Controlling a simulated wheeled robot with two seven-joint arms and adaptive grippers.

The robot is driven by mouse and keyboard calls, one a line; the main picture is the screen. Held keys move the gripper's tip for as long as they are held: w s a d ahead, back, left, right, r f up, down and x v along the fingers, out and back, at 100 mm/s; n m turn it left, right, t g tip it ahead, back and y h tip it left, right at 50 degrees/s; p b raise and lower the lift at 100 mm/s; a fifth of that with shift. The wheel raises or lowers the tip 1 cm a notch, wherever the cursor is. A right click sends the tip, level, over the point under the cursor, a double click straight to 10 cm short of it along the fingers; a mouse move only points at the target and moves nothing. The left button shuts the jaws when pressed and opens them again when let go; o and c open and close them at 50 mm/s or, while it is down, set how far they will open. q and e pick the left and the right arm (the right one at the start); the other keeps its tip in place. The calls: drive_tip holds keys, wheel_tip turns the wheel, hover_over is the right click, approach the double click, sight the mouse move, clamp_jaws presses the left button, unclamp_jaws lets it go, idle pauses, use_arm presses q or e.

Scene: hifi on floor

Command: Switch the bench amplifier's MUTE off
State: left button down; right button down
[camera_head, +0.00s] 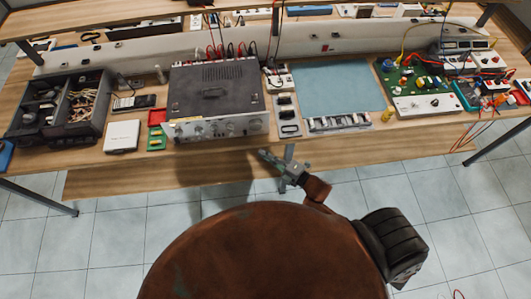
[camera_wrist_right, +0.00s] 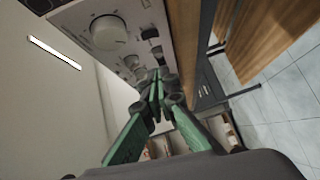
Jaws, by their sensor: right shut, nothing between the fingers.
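The bench amplifier (camera_head: 213,90) stands on the workbench, a dark-topped box with a pale front panel carrying knobs and small controls. The panel also shows in the right wrist view (camera_wrist_right: 75,22), at a steep tilt, with a large round knob (camera_wrist_right: 108,32) and smaller controls (camera_wrist_right: 135,62). I cannot tell which control is MUTE or how it is set. My right gripper (camera_head: 263,154) is in front of and below the panel's right part. Its green fingers (camera_wrist_right: 158,92) are shut and empty, close to the smaller controls; contact is unclear. My left gripper is out of view.
A black parts box (camera_head: 60,105), a white box (camera_head: 122,136) and red and green pieces stand left of the amplifier. A blue mat (camera_head: 338,85) and a green circuit board (camera_head: 412,78) lie to its right. The bench's front edge is just below the panel.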

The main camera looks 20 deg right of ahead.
sight(245, 133)
drive_tip(key=x, duration=0.3)
drive_tip(key=d+x, duration=0.1)
drive_tip(key=x, duration=0.2)
drive_tip(key=w+x, duration=0.1)
drive_tip(key=x, duration=0.2)
drive_tip(key=shift+s+d, duration=0.1)
drive_tip(key=shift+d, duration=0.2)
drive_tip(key=shift+w+d+f, duration=0.15)
drive_tip(key=shift+w+d, duration=0.05)
drive_tip(key=shift+w, duration=0.4)
